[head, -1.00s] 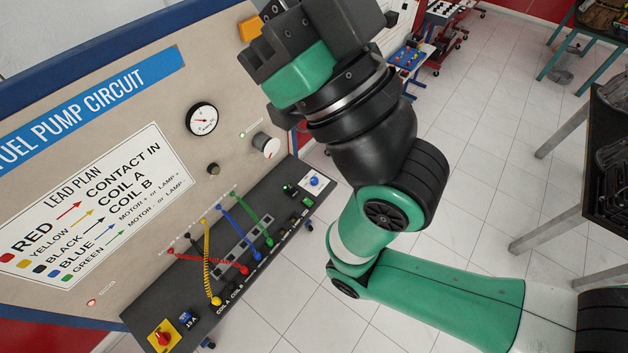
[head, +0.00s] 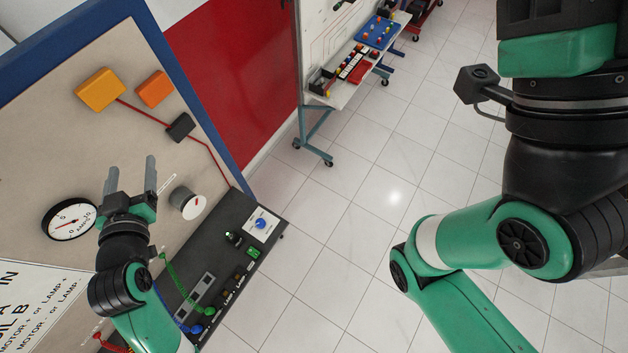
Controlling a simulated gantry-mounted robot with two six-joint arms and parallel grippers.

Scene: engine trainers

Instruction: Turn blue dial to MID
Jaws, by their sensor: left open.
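The blue dial (head: 261,223) is a small round knob on a white plate (head: 270,232) at the right end of the dark console shelf. Its pointer and marks are too small to read. My left gripper (head: 132,176) is in front of the board, left of and above the dial in the picture and apart from it. Its two grey fingers are spread, with nothing between them. My right arm is at the right; the base of its gripper (head: 556,50) shows at the top edge, but its fingers are out of frame.
A gauge (head: 70,219) and a white-faced knob (head: 188,203) sit on the board beside my left gripper. A green lead (head: 177,284) and small switches lie on the console (head: 235,201). A trainer bench (head: 345,92) stands behind. Tiled floor right of the console is clear.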

